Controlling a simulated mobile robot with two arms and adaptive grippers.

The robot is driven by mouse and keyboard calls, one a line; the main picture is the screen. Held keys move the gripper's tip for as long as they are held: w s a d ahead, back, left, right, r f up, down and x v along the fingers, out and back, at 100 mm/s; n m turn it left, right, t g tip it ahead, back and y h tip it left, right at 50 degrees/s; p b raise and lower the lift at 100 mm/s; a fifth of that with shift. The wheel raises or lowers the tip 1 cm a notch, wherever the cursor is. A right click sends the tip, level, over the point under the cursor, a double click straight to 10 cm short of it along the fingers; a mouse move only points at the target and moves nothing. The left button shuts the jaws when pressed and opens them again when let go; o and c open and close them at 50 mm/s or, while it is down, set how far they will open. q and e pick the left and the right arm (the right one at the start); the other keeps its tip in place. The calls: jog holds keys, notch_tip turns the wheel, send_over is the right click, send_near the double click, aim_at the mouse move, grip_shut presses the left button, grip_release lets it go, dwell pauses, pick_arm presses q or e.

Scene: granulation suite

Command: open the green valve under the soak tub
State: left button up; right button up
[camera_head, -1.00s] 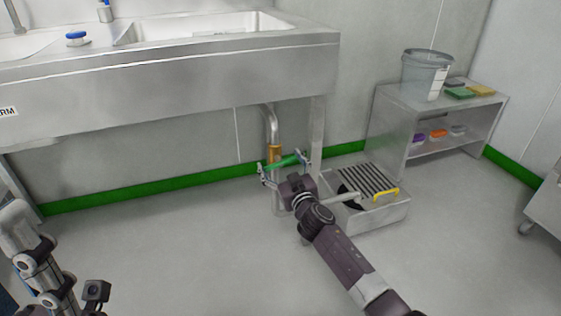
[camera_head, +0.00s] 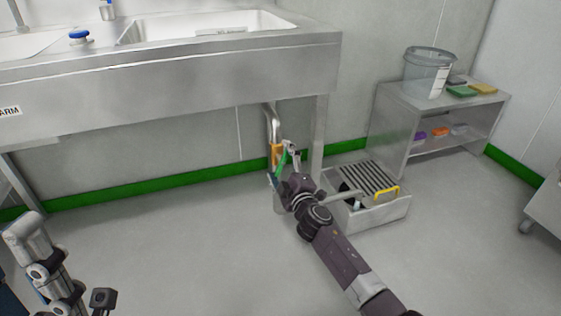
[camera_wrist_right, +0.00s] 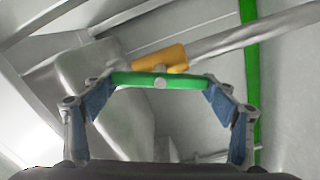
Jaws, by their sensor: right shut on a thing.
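The soak tub (camera_head: 262,20) is a white basin set in a steel bench at the upper left. A steel drain pipe (camera_head: 271,122) comes down beneath it to a yellow-orange valve body (camera_head: 275,155). The green valve handle (camera_head: 284,160) sits there, steeply tilted in the head view. It also shows in the right wrist view (camera_wrist_right: 185,81), lying across in front of the yellow part (camera_wrist_right: 162,57). My right gripper (camera_wrist_right: 160,84) is shut on the handle, with one blue-padded finger at each end.
A steel floor drain box (camera_head: 378,217) with a slatted grate and yellow handle stands right of the pipe. A bench leg (camera_head: 317,135) is close to the valve. A low shelf (camera_head: 385,115) carries a clear bucket (camera_head: 425,75) and sponges. The floor in front is clear.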

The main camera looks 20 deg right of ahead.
jog(key=n, duration=0.4)
jog(key=shift+f+n, duration=0.25)
jog(key=shift+n, duration=0.05)
dwell(0.5)
jog(key=o, duration=1.2)
jog(key=shift+c, duration=0.2)
jog(key=shift+s, duration=0.1)
jog(key=s, duration=1.2)
jog(key=shift+d, duration=0.15)
jog(key=shift+w, duration=0.1)
